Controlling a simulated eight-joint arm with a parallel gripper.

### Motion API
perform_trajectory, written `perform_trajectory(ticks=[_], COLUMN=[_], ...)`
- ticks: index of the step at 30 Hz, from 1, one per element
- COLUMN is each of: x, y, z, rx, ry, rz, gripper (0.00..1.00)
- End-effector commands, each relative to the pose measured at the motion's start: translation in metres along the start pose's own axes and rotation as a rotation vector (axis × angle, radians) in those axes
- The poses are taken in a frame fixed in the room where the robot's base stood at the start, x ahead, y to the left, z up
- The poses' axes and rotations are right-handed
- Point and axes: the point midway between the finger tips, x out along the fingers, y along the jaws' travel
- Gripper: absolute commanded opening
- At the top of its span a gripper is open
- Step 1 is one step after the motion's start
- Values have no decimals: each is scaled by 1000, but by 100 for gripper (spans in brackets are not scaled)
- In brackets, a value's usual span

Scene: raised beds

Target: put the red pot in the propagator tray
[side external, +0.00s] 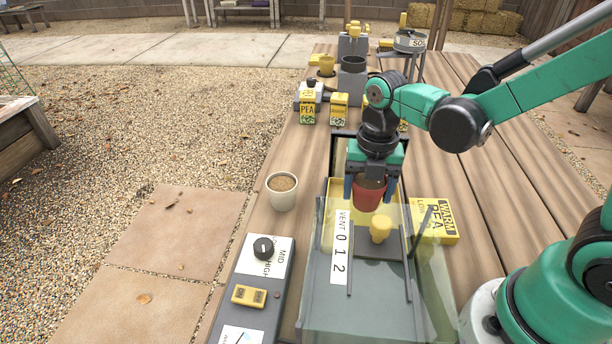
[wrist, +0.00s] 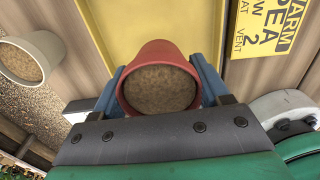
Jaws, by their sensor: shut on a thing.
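The red pot (side external: 368,196), filled with brown soil, is held upright between the blue fingers of my gripper (side external: 369,188). In the wrist view the red pot (wrist: 161,62) sits between both fingers of my gripper (wrist: 160,88). The yellow propagator tray (side external: 345,192) is below and around the pot in the side view; its yellow floor (wrist: 130,22) shows beyond the pot in the wrist view. I cannot tell whether the pot's base touches the tray. A clear cover (side external: 320,305) with a yellow knob (side external: 380,228) lies on the near side.
A cream pot of soil (side external: 282,191) stands left of the tray. A yellow card (side external: 436,222) lies to the right. A grey control box (side external: 262,285) is at the near left.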

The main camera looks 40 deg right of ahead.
Motion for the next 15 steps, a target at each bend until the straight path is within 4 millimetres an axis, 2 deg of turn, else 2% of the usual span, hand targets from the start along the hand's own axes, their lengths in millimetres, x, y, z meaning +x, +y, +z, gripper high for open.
perform_trajectory(ticks=[6,15], x=[26,32], y=[0,0], z=[0,0], rx=[0,0], ry=[0,0], rz=[0,0], gripper=[14,14])
